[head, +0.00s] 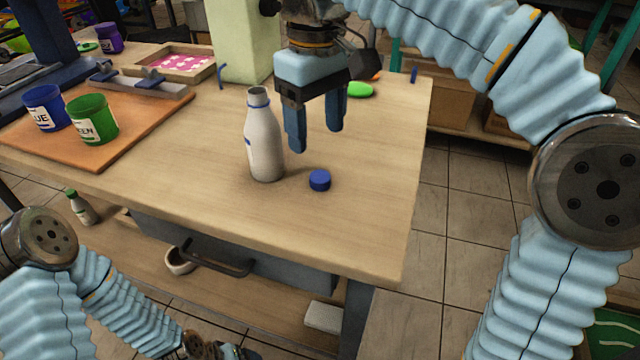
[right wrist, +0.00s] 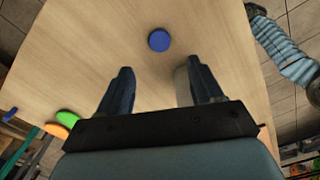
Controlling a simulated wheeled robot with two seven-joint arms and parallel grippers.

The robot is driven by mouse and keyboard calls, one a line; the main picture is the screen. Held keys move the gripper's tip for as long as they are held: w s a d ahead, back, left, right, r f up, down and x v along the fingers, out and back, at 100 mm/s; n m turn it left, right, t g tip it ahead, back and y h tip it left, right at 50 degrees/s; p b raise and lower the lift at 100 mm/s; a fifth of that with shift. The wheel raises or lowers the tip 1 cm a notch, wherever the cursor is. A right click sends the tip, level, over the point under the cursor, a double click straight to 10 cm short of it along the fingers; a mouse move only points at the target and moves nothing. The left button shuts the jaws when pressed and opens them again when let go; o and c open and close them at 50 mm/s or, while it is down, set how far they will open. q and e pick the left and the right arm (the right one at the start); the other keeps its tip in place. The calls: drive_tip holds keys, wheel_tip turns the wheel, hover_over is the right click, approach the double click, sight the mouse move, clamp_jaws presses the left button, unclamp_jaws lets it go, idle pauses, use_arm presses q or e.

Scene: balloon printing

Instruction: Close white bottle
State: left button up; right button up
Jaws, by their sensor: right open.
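The white bottle (head: 263,145) stands upright and uncapped on the wooden table, with a blue ring at its neck. Its blue cap (head: 319,180) lies on the table just right of the bottle's base. The cap also shows in the right wrist view (right wrist: 159,40), beyond the fingertips. My right gripper (head: 318,140) is open and empty above the table, right of the bottle and behind the cap. In the right wrist view a pale part of the bottle (right wrist: 181,85) shows beside the right finger. My left arm is low at the left; its gripper is cut off at the bottom edge.
A blue pot (head: 46,108) and a green pot (head: 92,119) stand on an orange board (head: 135,125) at the left. A pale green block (head: 240,45) stands behind the bottle. A bright green balloon-like item (head: 359,90) lies behind my right gripper. The table's right front is clear.

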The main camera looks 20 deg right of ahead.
sight(319, 176)
drive_tip(key=shift+f, duration=1.3)
drive_tip(key=shift+s+d+f+b, duration=0.15)
drive_tip(key=shift+f+b, duration=0.35)
drive_tip(key=shift+f, duration=0.85)
drive_tip(key=shift+s+f+b, duration=0.2)
drive_tip(key=shift+f+b, duration=0.25)
drive_tip(key=shift+f, duration=0.85)
drive_tip(key=c, duration=1.1)
drive_tip(key=shift+r, duration=0.1)
